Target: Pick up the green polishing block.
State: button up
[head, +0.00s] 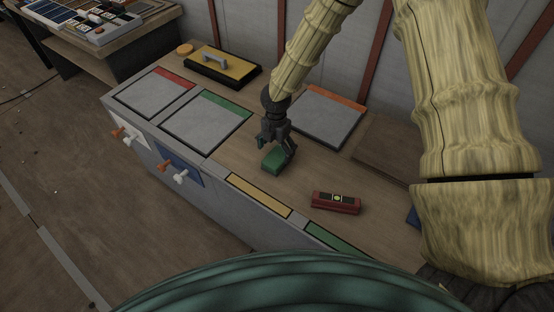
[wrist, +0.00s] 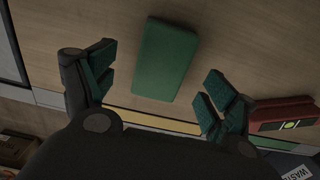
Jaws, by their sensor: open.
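The green polishing block (head: 273,161) lies on the wooden bench top. In the wrist view the block (wrist: 165,60) appears as a green rectangle ahead of the space between my two fingers. My gripper (head: 279,155) is just above the block in the head view, its fingers pointing down. My gripper also shows in the wrist view (wrist: 158,92), with its fingers spread wide, empty, one to each side of the block's line. I cannot tell whether a finger touches the block.
A red level (head: 336,202) lies right of the block and shows close to one finger in the wrist view (wrist: 283,115). Grey panels with red (head: 155,95), green (head: 205,124) and orange (head: 331,118) strips lie around. A black-edged tray (head: 223,68) stands behind.

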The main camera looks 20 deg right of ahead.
aim_at(276, 156)
jog(key=shift+s+f+p, duration=0.15)
jog(key=shift+f+p, duration=0.2)
jog(key=shift+f, duration=2.15)
jog(key=c, duration=1.2)
